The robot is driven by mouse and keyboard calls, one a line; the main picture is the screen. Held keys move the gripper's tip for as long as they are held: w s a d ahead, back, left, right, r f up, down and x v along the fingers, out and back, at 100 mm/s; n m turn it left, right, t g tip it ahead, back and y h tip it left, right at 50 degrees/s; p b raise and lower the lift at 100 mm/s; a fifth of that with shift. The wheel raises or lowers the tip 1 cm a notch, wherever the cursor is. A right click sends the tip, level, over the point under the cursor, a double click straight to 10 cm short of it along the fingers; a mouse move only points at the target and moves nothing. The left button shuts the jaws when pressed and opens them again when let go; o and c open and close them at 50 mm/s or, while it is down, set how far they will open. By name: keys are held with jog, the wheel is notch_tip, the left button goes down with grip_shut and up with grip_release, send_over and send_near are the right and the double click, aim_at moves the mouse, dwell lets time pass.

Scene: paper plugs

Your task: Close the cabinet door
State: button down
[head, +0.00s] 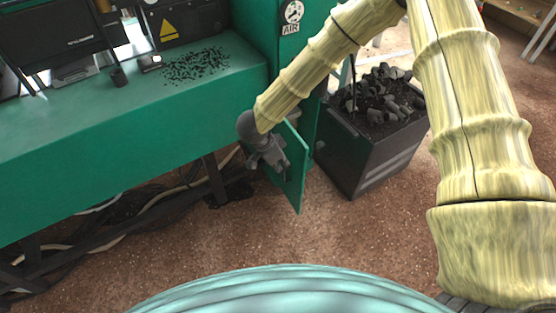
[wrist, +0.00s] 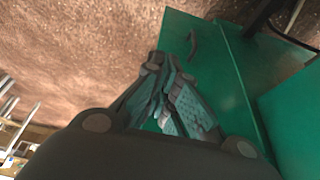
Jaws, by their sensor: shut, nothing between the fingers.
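The green cabinet door (head: 295,178) stands open below the green machine, sticking out toward the front. It fills much of the wrist view (wrist: 215,62), with a dark curved handle (wrist: 193,44) on its face. My gripper (head: 268,160) is on the left side of the door, close to its face. In the wrist view my gripper's fingers (wrist: 167,82) are together with nothing between them, and their tips overlap the door's edge in the picture. I cannot tell whether they touch the door. The cabinet opening is mostly hidden behind my arm and the door.
A dark bin (head: 365,150) full of grey plugs stands just right of the door. The green machine bench (head: 130,120) lies to the left, with dark legs and cables (head: 150,205) under it. The brown floor (head: 250,240) in front of the door is clear.

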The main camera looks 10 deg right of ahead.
jog(key=w+d+f, duration=0.1)
jog(key=d+f, duration=0.3)
jog(key=d, duration=0.1)
jog(key=shift+w+d+f+b, duration=0.2)
jog(key=shift+w+d+b, duration=0.05)
jog(key=shift+d+b, duration=0.05)
jog(key=shift+d, duration=0.1)
